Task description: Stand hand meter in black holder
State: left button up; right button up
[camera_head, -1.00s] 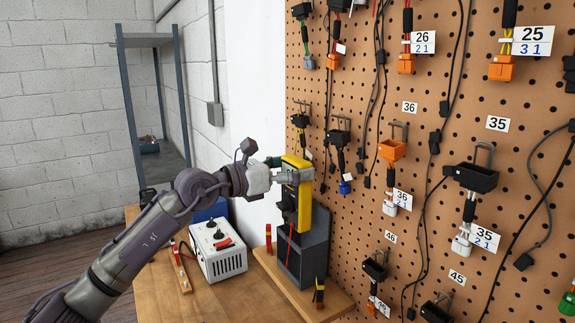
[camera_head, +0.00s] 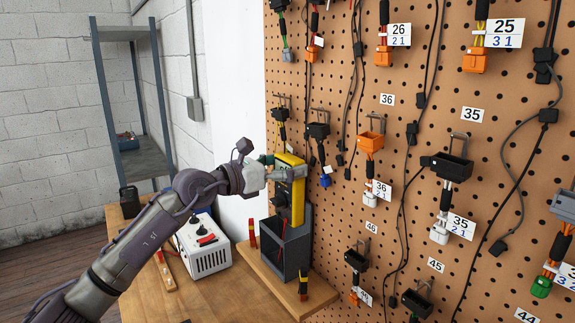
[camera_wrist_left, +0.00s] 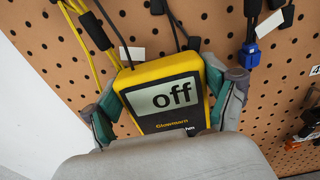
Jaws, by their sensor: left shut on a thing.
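The hand meter (camera_head: 298,191) is yellow and black and roughly upright. My left gripper (camera_head: 286,173) is shut on its upper part. In the left wrist view the meter (camera_wrist_left: 190,122) sits between both fingers, and its screen reads "off". The black holder (camera_head: 293,262) is a dark open box with a taller back, on the wooden bench by the pegboard. The meter's lower end is at the holder's mouth, in front of its back wall; I cannot tell whether it is inside. My right gripper is not in view.
A white power box (camera_head: 205,255) stands left of the holder on the bench (camera_head: 215,300). Small red-and-yellow tools (camera_head: 303,285) stand beside the holder. The pegboard (camera_head: 400,255), close on the right, carries hanging connectors and cables. Bare bench lies in front.

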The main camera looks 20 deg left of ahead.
aim_at(283, 208)
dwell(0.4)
pick_arm(q)
jog(key=shift+f+b, duration=1.2)
jog(key=shift+f, duration=0.25)
jog(key=shift+f, duration=0.2)
jog(key=shift+f+b, duration=1)
jog(key=shift+f, duration=0.1)
jog(key=shift+s+f, duration=0.1)
jog(key=shift+f, duration=0.1)
jog(key=shift+f, duration=0.15)
jog(key=shift+f+b, duration=1.05)
jog(key=shift+f, duration=0.05)
jog(key=shift+f, duration=0.15)
jog(key=shift+f+b, duration=0.75)
jog(key=shift+f, duration=0.05)
